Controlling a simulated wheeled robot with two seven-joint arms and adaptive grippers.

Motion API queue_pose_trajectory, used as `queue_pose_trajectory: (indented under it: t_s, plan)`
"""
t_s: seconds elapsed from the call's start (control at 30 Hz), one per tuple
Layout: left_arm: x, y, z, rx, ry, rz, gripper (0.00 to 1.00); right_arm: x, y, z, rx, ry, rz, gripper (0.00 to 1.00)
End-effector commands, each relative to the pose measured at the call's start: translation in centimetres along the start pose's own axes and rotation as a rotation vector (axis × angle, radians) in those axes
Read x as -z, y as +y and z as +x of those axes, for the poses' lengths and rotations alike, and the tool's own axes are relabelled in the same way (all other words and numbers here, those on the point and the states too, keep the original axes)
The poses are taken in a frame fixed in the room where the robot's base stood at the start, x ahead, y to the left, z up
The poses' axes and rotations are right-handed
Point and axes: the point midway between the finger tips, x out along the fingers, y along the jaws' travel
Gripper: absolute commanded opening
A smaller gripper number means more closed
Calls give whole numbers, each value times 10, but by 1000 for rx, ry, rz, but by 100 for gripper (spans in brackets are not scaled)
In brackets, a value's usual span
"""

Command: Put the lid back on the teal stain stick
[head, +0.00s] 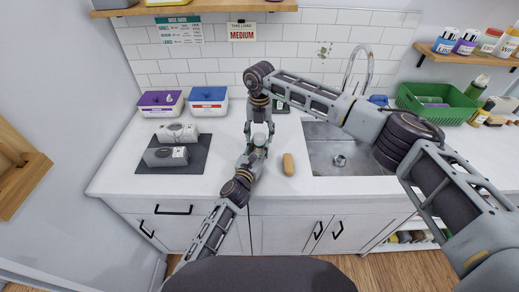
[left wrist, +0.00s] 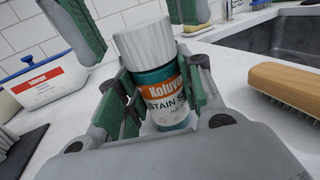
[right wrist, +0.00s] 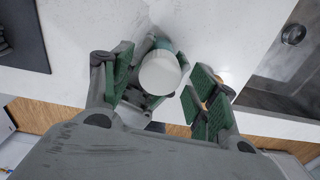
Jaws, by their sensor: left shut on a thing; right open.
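The teal stain stick (left wrist: 168,100) stands upright between the fingers of my left gripper (head: 256,149), which is shut on its body. A white ribbed lid (left wrist: 146,42) sits on top of the stick; I cannot tell whether it is fully seated. From above in the right wrist view, the round white lid (right wrist: 160,73) hides most of the stick. My right gripper (right wrist: 160,92) is open, with its green-padded fingers apart on either side of the lid. In the head view my right gripper (head: 259,116) is just above the stick.
A wooden brush (head: 288,164) lies on the counter to the right, beside the sink (head: 345,158). A green basket (head: 435,103) stands at the right.

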Motion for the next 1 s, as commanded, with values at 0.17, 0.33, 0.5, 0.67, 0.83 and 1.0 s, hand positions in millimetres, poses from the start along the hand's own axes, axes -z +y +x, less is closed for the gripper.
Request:
queue_pose_trajectory:
  t_s: [0.17,0.33,0.5,0.67,0.83,1.0]
  plan:
    - [0,0,0,-1,0,0,0,0,0,-18,-1,-1,0,59]
    - [0,0,0,-1,0,0,0,0,0,-29,-1,-1,-1,59]
    - [0,0,0,-1,0,0,0,0,0,-31,0,0,0,59]
    - [0,0,0,-1,0,0,0,0,0,-31,0,0,0,57]
    - [0,0,0,-1,0,0,0,-2,0,-35,-1,-7,0,57]
    - [0,0,0,0,0,0,0,-9,-1,-51,1,-35,1,57]
